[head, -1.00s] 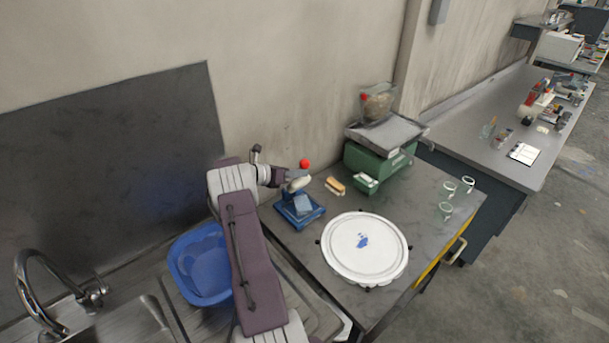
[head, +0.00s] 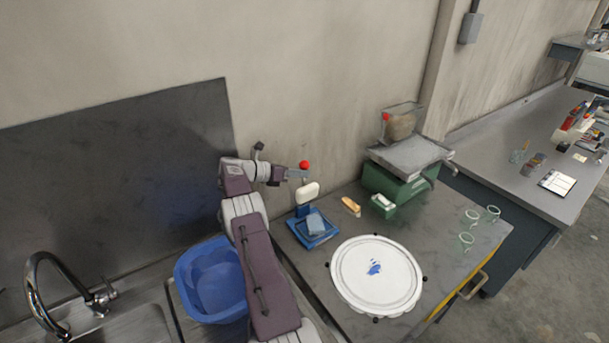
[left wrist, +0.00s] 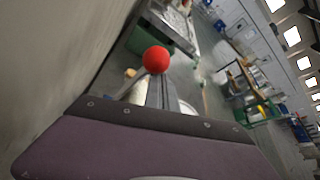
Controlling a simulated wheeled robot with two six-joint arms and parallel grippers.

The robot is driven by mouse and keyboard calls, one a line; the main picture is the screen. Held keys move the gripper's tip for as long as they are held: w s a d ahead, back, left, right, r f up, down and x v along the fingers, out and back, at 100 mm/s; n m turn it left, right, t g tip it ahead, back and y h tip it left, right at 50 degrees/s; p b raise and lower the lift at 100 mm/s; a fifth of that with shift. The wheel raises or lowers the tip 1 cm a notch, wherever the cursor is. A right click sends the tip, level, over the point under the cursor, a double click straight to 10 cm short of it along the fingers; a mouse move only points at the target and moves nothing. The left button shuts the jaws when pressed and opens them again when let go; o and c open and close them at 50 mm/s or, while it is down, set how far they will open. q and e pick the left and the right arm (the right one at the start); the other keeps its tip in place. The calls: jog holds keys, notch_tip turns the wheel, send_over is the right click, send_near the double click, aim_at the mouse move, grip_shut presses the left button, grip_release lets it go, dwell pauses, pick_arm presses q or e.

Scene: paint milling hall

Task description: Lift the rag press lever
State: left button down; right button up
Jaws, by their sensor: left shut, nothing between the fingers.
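The rag press has a blue base (head: 298,231) on the worktop, with a grey-blue block (head: 316,224) on it. Its white pad (head: 307,194) hangs clear above the block. The lever's red knob (head: 304,164) stands higher than the pad. My left gripper (head: 299,173) is shut and empty, its fingertips just below the knob; contact with the lever is hard to tell. In the left wrist view the red knob (left wrist: 156,59) shows just beyond the grey fingers (left wrist: 160,92). My right gripper is out of view.
A blue basin (head: 190,278) stands beside my left arm, near a sink tap (head: 60,265). The wall is close behind.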

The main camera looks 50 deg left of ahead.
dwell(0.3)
pick_arm(q)
jog(key=b+v, duration=0.2)
jog(key=v, duration=0.5)
jog(key=shift+s, duration=0.25)
